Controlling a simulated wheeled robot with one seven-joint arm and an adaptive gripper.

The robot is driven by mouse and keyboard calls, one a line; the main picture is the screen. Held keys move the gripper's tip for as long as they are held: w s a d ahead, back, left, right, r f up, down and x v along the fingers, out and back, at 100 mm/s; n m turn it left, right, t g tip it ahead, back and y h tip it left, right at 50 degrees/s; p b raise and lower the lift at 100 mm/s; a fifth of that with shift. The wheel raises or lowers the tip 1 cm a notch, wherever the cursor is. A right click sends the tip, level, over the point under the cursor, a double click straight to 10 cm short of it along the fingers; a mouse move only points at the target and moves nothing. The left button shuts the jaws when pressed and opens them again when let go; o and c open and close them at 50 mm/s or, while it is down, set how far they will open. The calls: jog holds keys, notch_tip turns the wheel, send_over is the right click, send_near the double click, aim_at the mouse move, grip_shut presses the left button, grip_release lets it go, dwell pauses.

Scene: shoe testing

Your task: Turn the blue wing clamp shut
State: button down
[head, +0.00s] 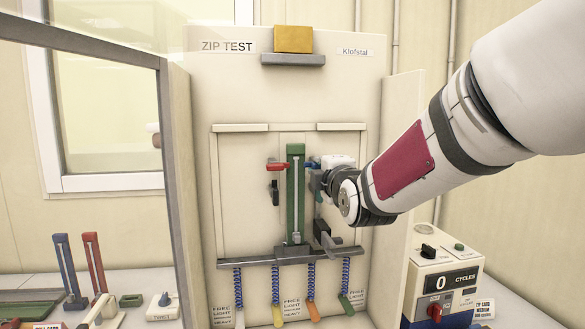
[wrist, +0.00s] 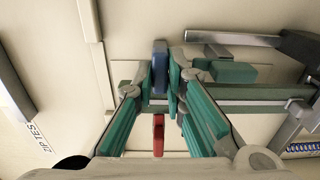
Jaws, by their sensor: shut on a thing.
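The blue wing clamp (wrist: 160,62) lies between my fingertips in the wrist view; in the head view only a bit of blue (head: 312,164) shows at the right of the green zipper strip (head: 296,195). My gripper (wrist: 162,78) is shut on the blue wing, one finger on each side. In the head view my gripper (head: 320,180) is seen side-on at the panel, and my wrist hides part of the clamp. How far the wing is turned cannot be told. The green strip stands upright on the test panel.
A red wing clamp (head: 277,166) sits at the strip's left, also seen in the wrist view (wrist: 158,135). A grey bar (head: 260,255) with several coiled springs runs below. A cycle counter box (head: 445,275) stands at the lower right. A side wall (head: 180,190) bounds the left.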

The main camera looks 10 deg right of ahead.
jog(key=c, duration=1.6)
grip_release()
jog(key=shift+c, duration=0.2)
jog(key=shift+s, duration=0.15)
jog(key=s, duration=1.1)
jog(key=shift+s, duration=0.4)
jog(key=shift+f, duration=0.1)
jog(key=s+f+m+g, duration=0.6)
jog(key=s+m, duration=0.3)
jog(key=s, duration=0.3)
jog(key=s+f+m+g, duration=0.6)
jog(key=s+f+m, duration=0.2)
jog(key=s, duration=0.4)
jog(key=shift+s+d+f+m, duration=0.15)
jog(key=shift+s+d+m, duration=0.05)
jog(key=shift+m, duration=0.4)
